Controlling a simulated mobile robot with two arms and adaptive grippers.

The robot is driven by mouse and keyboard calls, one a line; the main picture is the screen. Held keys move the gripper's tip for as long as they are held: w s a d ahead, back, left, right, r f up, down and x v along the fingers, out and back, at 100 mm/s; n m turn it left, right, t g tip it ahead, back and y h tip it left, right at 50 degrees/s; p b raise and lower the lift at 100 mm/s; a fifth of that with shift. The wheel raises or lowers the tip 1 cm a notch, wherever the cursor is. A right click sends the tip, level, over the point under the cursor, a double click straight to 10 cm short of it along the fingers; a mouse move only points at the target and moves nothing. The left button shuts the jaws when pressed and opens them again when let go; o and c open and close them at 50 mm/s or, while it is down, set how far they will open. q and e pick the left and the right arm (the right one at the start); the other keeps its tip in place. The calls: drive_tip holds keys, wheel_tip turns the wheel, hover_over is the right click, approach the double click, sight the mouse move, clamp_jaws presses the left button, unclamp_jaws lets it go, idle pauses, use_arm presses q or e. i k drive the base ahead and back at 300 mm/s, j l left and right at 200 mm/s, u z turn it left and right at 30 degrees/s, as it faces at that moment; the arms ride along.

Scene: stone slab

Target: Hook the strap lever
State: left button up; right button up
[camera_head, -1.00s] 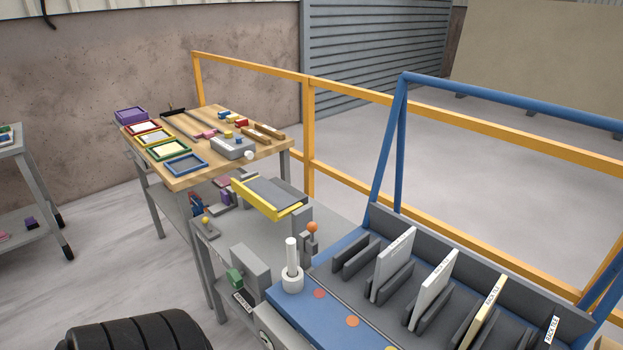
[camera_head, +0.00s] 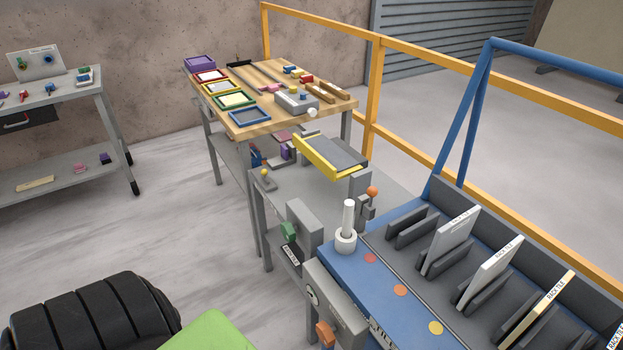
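I cannot tell for sure which part is the strap lever. An orange-topped lever (camera_head: 372,192) stands upright at the back left corner of the blue rack bench (camera_head: 385,278). A second orange piece (camera_head: 325,334) sits low on the front of a grey box (camera_head: 340,303), partly cut off by the bottom edge. A white post (camera_head: 348,215) in a round white base stands on the bench's left end. Neither of my grippers is in view.
Upright slabs (camera_head: 492,270) stand in grey slots on the bench. A wooden-topped table (camera_head: 262,129) with coloured trays stands behind. A grey cart (camera_head: 60,108) is at left. A black ribbed object (camera_head: 92,315) and a green surface (camera_head: 210,332) fill the lower left. Open floor lies between.

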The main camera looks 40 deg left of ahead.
sight(369, 212)
drive_tip(key=i+j+u, duration=0.1)
drive_tip(key=u, duration=0.4)
drive_tip(key=i+u, duration=0.3)
drive_tip(key=u, duration=0.15)
drive_tip(key=k+l+u, duration=0.15)
drive_tip(key=k+l, duration=0.15)
drive_tip(key=k+l+u, duration=0.1)
drive_tip(key=u, duration=0.3)
drive_tip(key=k+l+u, duration=0.15)
drive_tip(key=u, duration=0.25)
drive_tip(key=k+l+u, duration=0.15)
drive_tip(key=u, duration=0.25)
